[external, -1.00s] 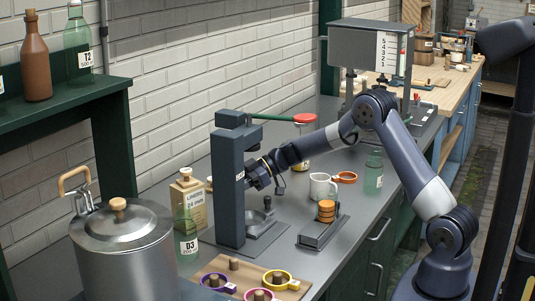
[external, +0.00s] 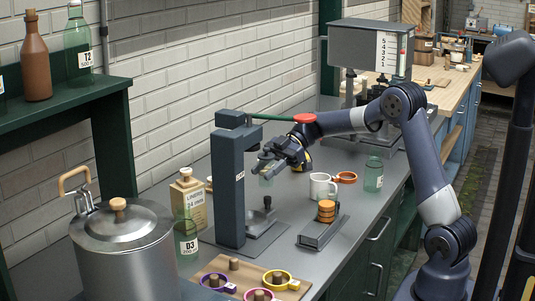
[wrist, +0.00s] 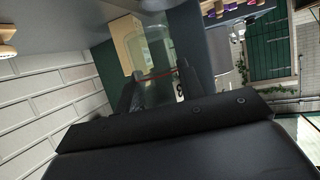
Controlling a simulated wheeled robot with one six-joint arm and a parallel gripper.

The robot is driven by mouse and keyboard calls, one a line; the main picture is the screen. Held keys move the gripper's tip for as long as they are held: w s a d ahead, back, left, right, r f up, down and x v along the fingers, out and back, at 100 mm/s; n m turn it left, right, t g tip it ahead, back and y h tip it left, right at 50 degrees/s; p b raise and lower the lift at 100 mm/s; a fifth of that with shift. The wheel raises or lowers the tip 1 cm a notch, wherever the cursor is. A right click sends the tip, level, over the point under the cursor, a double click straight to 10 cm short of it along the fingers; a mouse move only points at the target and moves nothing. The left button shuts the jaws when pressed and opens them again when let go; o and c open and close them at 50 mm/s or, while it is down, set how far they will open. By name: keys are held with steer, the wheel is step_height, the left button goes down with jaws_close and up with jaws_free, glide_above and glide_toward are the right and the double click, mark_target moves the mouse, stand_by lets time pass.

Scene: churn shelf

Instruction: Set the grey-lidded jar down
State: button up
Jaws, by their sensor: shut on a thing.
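A white mug (external: 322,187), an orange ring (external: 346,177) and a green glass bottle (external: 373,174) stand right of the gripper. A stand with an orange stack (external: 326,211) is in front. The press's green lever ends in a red knob (external: 305,118) above my wrist.

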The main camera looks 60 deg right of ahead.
steer(key=s+n+g, duration=0.3)
steer(key=s+g, duration=0.1)
steer(key=s, duration=0.7)
steer(key=a+p, duration=0.2)
steer(key=a, duration=1.6)
steer(key=shift+y, duration=0.4)
steer(key=f, duration=0.7)
steer(key=shift+w+d+p, duration=0.1)
steer(key=shift+w+p, duration=0.2)
steer(key=shift+f, duration=0.1)
steer(key=shift+f+b, duration=0.4)
steer(key=shift+b, duration=0.45)
steer(key=o, duration=1.1)
steer(key=shift+c, duration=0.2)
steer(key=shift+r+p, duration=0.2)
steer(key=shift+p, duration=0.1)
